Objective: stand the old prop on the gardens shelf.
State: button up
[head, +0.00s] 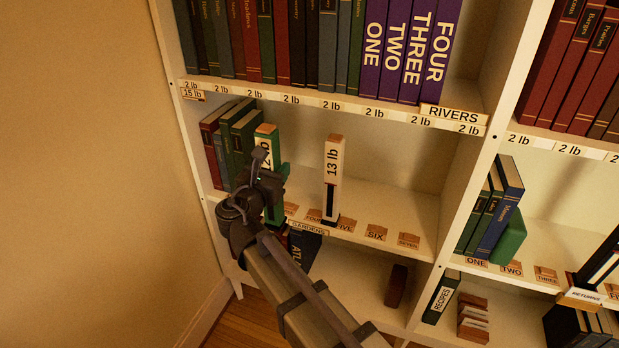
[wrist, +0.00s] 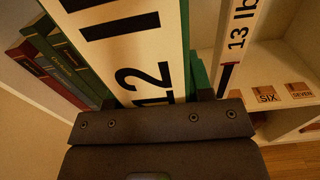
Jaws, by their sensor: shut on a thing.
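My gripper (head: 262,185) is shut on a green prop with a tall cream label (head: 266,146), at the left part of the gardens shelf (head: 354,238). In the wrist view, the cream label (wrist: 136,50) fills the middle and shows 12. A green part (wrist: 196,75) shows to its right. Another prop marked 13 lb (head: 333,165), cream above and dark below, stands upright to the right. I cannot tell from markings which is called old.
Several books (head: 235,135) lean at the shelf's left end. Tags such as SIX (head: 375,233) line its front edge; the right part is clear. An atlas (head: 300,248) stands below. A green prop (head: 510,236) stands in the right bay.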

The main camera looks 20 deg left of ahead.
jog(key=w, duration=1.7)
notch_tip(320, 180, down, 8)
jog(key=w+b, duration=0.1)
jog(key=b, duration=0.6)
jog(key=shift+d+r, duration=0.2)
jog(key=shift+d, duration=0.15)
jog(key=o, duration=1.2)
jog(key=shift+r, duration=0.1)
jog(key=shift+r, duration=0.1)
jog(key=s, duration=1.2)
jog(key=shift+a, duration=0.3)
